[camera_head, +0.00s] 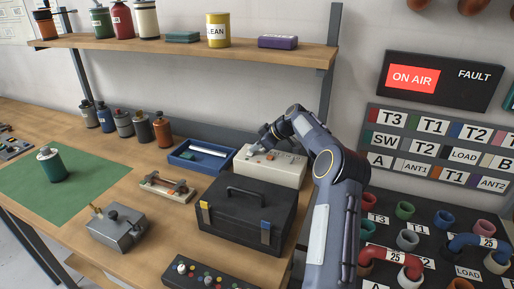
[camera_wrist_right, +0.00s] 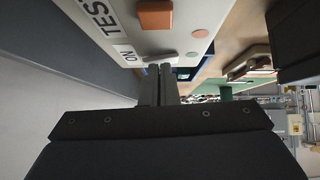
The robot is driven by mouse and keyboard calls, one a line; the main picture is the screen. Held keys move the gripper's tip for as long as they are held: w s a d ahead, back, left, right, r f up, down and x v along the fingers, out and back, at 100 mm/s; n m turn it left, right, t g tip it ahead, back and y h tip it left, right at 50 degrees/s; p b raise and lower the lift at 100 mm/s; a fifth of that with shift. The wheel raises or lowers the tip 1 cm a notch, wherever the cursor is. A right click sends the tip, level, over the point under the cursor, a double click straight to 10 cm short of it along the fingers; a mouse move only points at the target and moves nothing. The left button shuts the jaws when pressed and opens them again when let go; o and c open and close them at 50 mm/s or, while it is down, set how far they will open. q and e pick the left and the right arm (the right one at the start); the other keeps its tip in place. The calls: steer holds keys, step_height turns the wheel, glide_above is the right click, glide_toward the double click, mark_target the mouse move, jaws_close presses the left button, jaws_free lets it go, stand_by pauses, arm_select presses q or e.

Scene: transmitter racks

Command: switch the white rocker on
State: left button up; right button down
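The white test box (camera_head: 276,173) stands on the bench behind the black toolbox. In the right wrist view the same box (camera_wrist_right: 112,12) shows a TEST label, an ON label and a pale bar, apparently the white rocker (camera_wrist_right: 160,57). An orange block-shaped control (camera_wrist_right: 155,15) sits farther along the panel. My right gripper (camera_wrist_right: 159,69) has its two fingers together and empty, with the tips just below the pale bar; I cannot tell whether they touch it. In the head view the right gripper (camera_head: 256,148) is over the box's left part. The rocker's tilt is unclear. My left gripper is out of view.
The black toolbox (camera_head: 243,213) stands in front of the box, and a blue tray (camera_head: 188,165) lies to its left. A shelf (camera_head: 200,50) hangs above. A red-lit ON AIR sign (camera_head: 413,78) and a plug panel are to the right.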

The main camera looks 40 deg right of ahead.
steer(key=shift+s+a+f+b, duration=0.1)
steer(key=shift+a+f+b, duration=0.15)
steer(key=shift+b, duration=0.15)
steer(key=shift+a+r, duration=0.1)
steer(key=shift+s+r, duration=0.15)
steer(key=shift+s, duration=0.05)
steer(key=b+v, duration=0.1)
steer(key=v, duration=0.6)
steer(key=shift+s+r, duration=0.1)
steer(key=shift+r, duration=0.05)
step_height(320, 180, up, 6)
steer(key=shift+s+d+h, duration=0.3)
steer(key=shift+s+d, duration=0.15)
steer(key=shift+s, duration=0.05)
